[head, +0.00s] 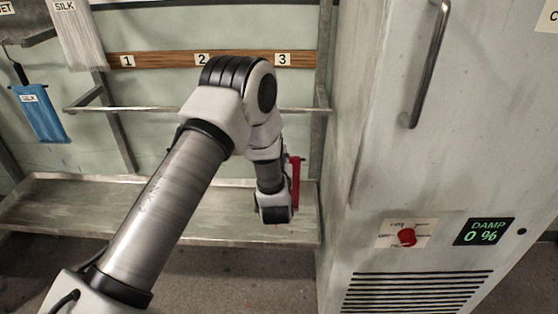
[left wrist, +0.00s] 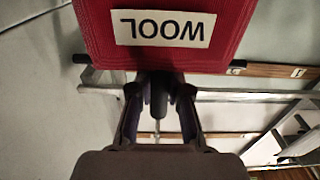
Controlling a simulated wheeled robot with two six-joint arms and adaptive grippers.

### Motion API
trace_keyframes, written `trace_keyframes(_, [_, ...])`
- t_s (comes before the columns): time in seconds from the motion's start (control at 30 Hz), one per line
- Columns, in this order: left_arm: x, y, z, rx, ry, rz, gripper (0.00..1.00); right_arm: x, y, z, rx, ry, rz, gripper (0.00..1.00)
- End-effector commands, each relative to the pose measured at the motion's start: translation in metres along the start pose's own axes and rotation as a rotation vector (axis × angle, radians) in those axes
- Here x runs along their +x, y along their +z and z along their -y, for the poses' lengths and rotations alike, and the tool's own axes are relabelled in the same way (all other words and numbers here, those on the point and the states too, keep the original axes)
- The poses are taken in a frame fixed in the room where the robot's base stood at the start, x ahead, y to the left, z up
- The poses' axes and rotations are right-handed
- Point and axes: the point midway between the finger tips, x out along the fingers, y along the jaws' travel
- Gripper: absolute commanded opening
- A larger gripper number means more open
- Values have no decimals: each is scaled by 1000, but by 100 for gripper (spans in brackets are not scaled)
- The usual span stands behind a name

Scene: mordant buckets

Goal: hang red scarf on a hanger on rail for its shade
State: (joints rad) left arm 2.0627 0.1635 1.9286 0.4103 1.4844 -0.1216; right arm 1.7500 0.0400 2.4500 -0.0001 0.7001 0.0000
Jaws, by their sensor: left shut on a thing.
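The red scarf (head: 295,183) shows as a thin strip beside my left wrist, in front of the rail's right end. In the left wrist view the red scarf (left wrist: 105,52) carries an upside-down WOOL label and hangs over a dark hanger (left wrist: 237,65), whose ends stick out at both sides. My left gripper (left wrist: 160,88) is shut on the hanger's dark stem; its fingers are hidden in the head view. The metal rail (head: 150,109) runs below a wooden board (head: 165,60) with labels 1, 2 and 3. My right gripper is out of view.
A blue cloth (head: 40,113) labelled SILK hangs at the left, near a pale SILK cloth (head: 80,38). A metal shelf (head: 60,205) lies below the rail. A tall grey cabinet (head: 380,170) with a red knob (head: 407,237) and a DAMP 0 % display (head: 483,232) stands close at the right.

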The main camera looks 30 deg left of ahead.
Motion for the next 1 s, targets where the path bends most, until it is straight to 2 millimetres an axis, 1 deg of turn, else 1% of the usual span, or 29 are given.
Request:
trace_keyframes(0.87, [84, 1, 0, 0, 0, -2, 0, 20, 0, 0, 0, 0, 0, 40])
trace_keyframes(1.0, [85, 14, -1, 1, 1, 0, 0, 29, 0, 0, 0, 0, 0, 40])
